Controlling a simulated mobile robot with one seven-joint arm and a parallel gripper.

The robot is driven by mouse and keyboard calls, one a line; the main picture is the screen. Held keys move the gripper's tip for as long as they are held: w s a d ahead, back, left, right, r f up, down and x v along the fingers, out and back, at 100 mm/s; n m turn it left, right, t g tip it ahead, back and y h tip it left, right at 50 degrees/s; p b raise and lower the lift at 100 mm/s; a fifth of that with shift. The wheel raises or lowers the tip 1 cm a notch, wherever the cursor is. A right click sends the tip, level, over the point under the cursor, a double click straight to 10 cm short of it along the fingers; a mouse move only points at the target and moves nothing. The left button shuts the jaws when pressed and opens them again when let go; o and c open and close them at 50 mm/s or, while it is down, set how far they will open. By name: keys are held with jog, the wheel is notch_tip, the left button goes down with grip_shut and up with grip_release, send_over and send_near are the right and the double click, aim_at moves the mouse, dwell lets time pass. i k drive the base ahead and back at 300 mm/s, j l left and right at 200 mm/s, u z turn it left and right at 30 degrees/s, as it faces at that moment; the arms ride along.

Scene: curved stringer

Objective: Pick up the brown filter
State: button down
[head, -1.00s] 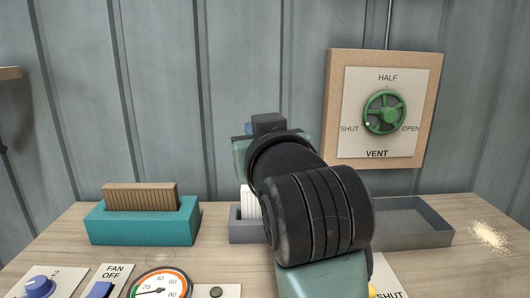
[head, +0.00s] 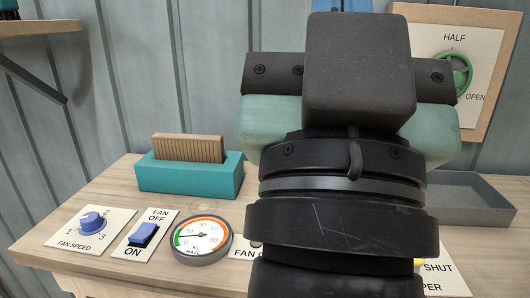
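The brown filter (head: 188,149) is a pleated block standing upright in a teal holder (head: 190,180) on the workbench, left of centre in the head view. Its upper part shows above the holder; its lower part is hidden inside. My arm and the back of my gripper fill the centre right of the view, to the right of the filter and apart from it in the picture. The gripper's fingers are hidden behind its own body, so I cannot see whether they are open or shut.
A fan speed knob (head: 92,221), a blue fan switch (head: 142,234) and a round gauge (head: 202,238) lie in front of the holder. A grey tray (head: 470,198) sits at the right. A vent panel with a green wheel (head: 456,75) is on the wall. A shelf (head: 35,27) juts out upper left.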

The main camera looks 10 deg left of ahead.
aim_at(198, 148)
jog(key=i+j, duration=0.2)
jog(key=j, duration=0.2)
jog(key=i+j, duration=0.25)
jog(key=j, duration=0.15)
jog(key=i+j, duration=0.2)
jog(key=j, duration=0.25)
jog(key=u, duration=0.05)
